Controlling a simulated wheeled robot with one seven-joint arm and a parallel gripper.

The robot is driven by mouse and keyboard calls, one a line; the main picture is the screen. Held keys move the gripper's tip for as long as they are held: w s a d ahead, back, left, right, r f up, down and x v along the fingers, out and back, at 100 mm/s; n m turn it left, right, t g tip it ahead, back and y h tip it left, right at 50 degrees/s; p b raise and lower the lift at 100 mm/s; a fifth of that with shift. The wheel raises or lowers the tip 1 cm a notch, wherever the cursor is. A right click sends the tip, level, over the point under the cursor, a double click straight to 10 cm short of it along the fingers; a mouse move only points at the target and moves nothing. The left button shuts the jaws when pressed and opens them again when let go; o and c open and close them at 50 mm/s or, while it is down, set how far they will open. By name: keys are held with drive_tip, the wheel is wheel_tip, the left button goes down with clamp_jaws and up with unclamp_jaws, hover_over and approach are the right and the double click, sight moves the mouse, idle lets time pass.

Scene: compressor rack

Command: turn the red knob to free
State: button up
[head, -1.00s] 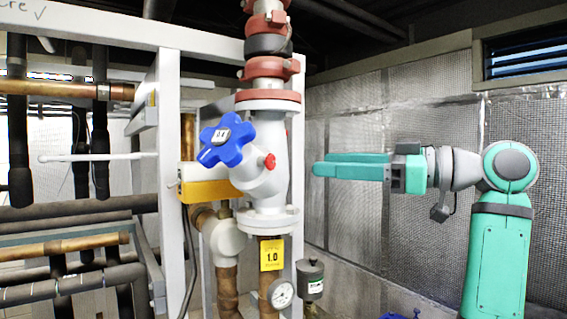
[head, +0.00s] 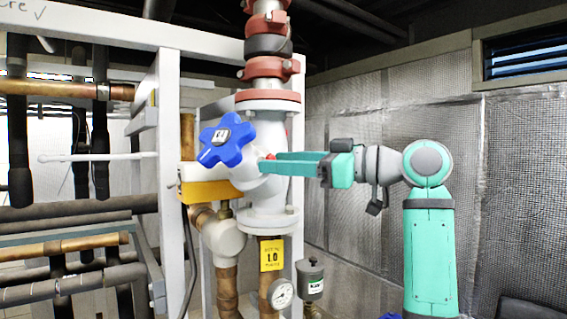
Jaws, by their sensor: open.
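The red knob (head: 270,156) is a small knob on the right side of the white valve body, just right of the blue handwheel. Only a sliver of its top shows above my fingers. My gripper (head: 267,164) reaches in from the right with its teal fingers level and pointing left. The fingers are open, and their tips overlap the red knob in the picture. I cannot tell whether they touch it or stand around it. The knob's marking and setting are not visible.
The blue handwheel (head: 227,140) is close left of my fingertips. Below are a yellow tag (head: 271,254), a round gauge (head: 281,293) and a dark canister (head: 310,279). A grey rack post (head: 172,180) stands to the left.

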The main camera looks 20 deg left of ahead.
drive_tip(key=shift+c, duration=0.4)
drive_tip(key=c, duration=1)
drive_tip(key=shift+n, duration=8.9)
drive_tip(key=shift+f, duration=0.1)
